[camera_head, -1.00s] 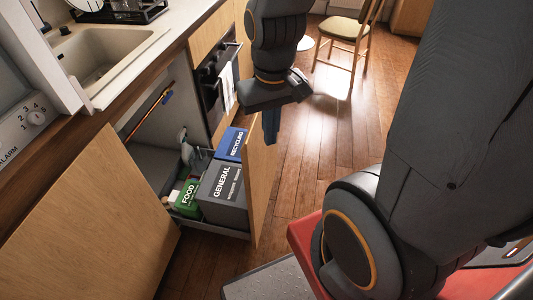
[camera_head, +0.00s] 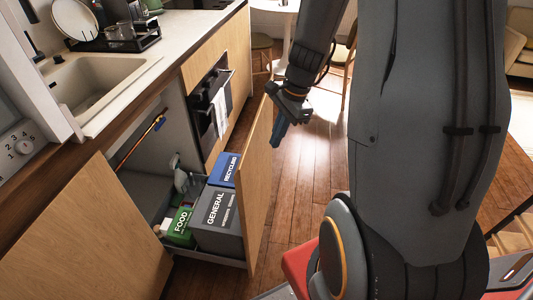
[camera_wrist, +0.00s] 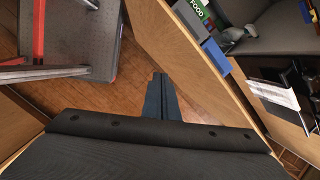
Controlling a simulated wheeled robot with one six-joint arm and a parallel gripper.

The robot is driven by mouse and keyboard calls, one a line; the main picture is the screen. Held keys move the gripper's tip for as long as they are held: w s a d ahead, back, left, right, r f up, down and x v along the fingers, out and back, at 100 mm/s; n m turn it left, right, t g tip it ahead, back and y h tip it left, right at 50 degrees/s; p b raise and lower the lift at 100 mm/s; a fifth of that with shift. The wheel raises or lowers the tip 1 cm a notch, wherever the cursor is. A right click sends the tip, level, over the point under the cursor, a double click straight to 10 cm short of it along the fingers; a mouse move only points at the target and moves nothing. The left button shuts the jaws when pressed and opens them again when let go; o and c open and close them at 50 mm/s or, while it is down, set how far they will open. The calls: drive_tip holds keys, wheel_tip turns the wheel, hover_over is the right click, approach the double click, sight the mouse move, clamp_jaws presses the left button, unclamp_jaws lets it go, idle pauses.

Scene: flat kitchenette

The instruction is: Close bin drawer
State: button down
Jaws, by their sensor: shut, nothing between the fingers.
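The bin drawer is pulled out from under the counter. Its wooden front panel (camera_head: 257,185) stands upright, and behind it are the grey GENERAL bin (camera_head: 216,222), the blue RECYCLING bin (camera_head: 225,170) and the green FOOD bin (camera_head: 180,227). My gripper (camera_head: 279,137) is shut and empty, pointing down on the outer side of the panel near its far top corner. In the wrist view my gripper (camera_wrist: 160,80) hangs over the floor beside the panel (camera_wrist: 185,55), with a narrow gap that I cannot judge exactly.
An open wooden cabinet door (camera_head: 90,235) stands left of the drawer. An oven with a towel (camera_head: 220,110) is beyond it. In the wrist view, a grey platform with red legs (camera_wrist: 95,40) stands on the floor at upper left. Wooden floor (camera_head: 300,185) is clear right of the panel.

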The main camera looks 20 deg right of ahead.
drive_tip(key=w+d+f+m+t, duration=0.1)
drive_tip(key=w+d+f+m, duration=0.3)
drive_tip(key=d+m, duration=0.35)
drive_tip(key=w+a+f, duration=0.4)
drive_tip(key=a+f, duration=0.2)
drive_tip(key=f, duration=0.3)
drive_tip(key=shift+w+a+y+p, duration=0.25)
drive_tip(key=shift+w+y+p, duration=0.1)
drive_tip(key=shift+y+p, duration=0.05)
drive_tip(key=shift+m, duration=0.25)
